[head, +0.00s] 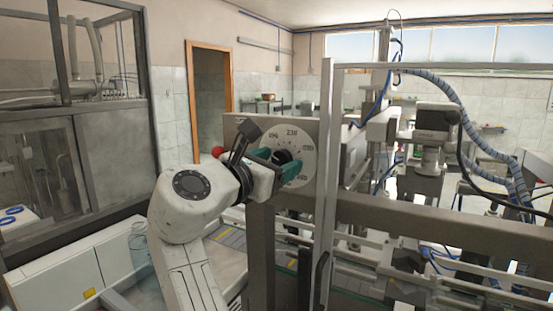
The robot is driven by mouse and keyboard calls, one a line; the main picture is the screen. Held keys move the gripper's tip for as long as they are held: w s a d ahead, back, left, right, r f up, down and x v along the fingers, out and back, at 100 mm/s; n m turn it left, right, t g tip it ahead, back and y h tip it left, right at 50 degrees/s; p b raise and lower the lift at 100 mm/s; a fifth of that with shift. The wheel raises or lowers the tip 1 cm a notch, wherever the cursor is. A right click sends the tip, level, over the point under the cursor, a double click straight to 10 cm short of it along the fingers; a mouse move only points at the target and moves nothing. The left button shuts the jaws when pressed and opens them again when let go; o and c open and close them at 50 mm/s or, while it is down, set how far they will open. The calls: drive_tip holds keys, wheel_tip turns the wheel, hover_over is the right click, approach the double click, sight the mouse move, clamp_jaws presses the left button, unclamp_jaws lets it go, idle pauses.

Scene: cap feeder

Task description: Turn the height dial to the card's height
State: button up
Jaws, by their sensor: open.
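The height dial (303,152) is a pale round plate on a grey panel, with printed numbers around its edge; "238" reads at the top, and another number to its left is less clear. A dark knob (283,156) sits at its middle. My gripper (280,163) has teal fingers and is open in front of the dial. The fingertips lie beside the knob in the picture, one on its upper left and one below it. I cannot tell whether they touch it. My gripper hides the dial's lower left. I cannot make out a height card.
A metal frame post (325,190) stands close to the right of the dial, with a grey machine beam (440,212) running right from there. A red ball knob (218,151) shows left of the panel. A grey framed cabinet (60,150) stands at the left.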

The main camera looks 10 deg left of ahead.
drive_tip(key=shift+w, duration=0.1)
drive_tip(key=shift+c, duration=0.3)
drive_tip(key=c, duration=1)
